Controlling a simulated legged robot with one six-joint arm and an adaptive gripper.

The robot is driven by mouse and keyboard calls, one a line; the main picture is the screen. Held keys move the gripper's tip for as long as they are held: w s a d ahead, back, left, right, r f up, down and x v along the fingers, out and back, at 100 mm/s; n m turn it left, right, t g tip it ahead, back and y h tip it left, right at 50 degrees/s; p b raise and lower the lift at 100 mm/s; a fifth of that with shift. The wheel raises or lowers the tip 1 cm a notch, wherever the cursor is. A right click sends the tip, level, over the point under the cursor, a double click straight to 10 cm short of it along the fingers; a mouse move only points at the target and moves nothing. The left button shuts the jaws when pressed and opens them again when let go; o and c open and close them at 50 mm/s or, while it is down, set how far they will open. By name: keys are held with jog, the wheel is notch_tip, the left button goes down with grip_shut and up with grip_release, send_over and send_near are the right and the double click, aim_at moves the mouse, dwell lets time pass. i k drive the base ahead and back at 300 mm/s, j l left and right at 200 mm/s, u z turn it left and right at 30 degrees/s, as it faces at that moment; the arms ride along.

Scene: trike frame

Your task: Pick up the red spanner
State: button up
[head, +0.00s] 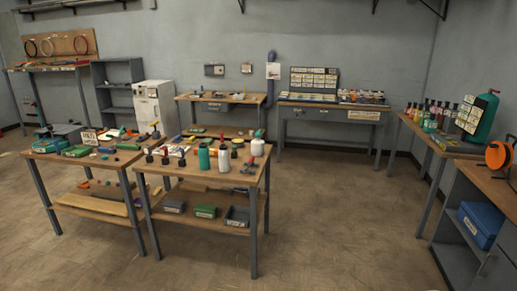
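I cannot make out the red spanner for sure in the head view; the small items are too small to tell apart. The nearer workbench (222,181) carries several bottles, tools and small parts. A small tool with red on it (250,166) lies near that bench's right end, but I cannot tell whether it is a spanner. My gripper is not in view.
A second cluttered workbench (50,157) adjoins on the left. Teal (204,156) and white (257,147) bottles stand on the nearer bench. More benches line the back wall, and a bench with bottles (425,137) is on the right. The middle floor (335,210) is clear.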

aim_at(251, 160)
jog(key=i+z, duration=0.15)
jog(key=i, duration=1.35)
jog(key=i+u, duration=0.25)
jog(key=i, duration=0.25)
jog(key=i+l+u, duration=0.25)
jog(key=i, duration=0.2)
jog(key=i+l+u, duration=0.25)
jog(key=i, duration=0.2)
jog(key=i+l+u, duration=0.25)
jog(key=u, duration=0.15)
jog(key=i+l+u, duration=0.4)
